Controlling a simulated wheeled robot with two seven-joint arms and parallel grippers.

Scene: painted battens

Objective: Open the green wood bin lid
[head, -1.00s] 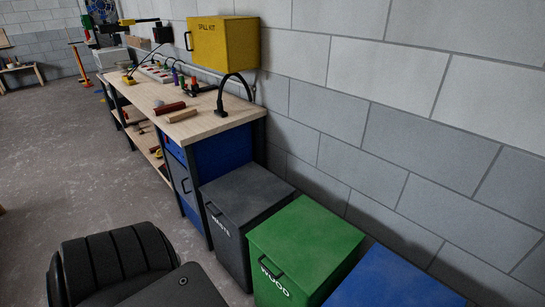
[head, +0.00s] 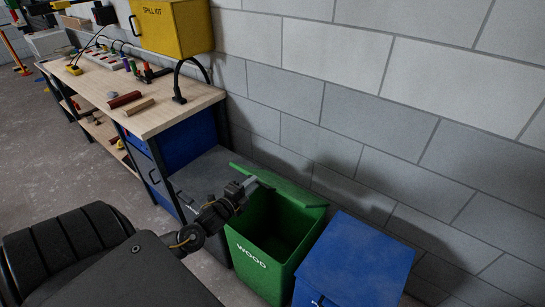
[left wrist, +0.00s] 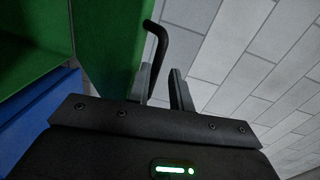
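The green wood bin (head: 252,262) stands with its mouth open and its dark inside showing in the head view. Its green lid (head: 290,192) is raised and tilted up at the back, near the wall. My left gripper (head: 250,183) is at the lid's left part. In the left wrist view, the green lid (left wrist: 112,40) fills the upper left. Its black handle (left wrist: 162,42) runs down between the fingers of my left gripper (left wrist: 164,82). The fingers are apart, with a gap beside the handle. My right gripper is not in view.
A grey waste bin (head: 195,175) stands left of the wood bin, partly behind my left arm. A closed blue bin (head: 360,255) stands close on the right. The block wall (head: 400,120) is behind. A workbench (head: 150,115) and yellow spill kit box (head: 175,28) are at the left.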

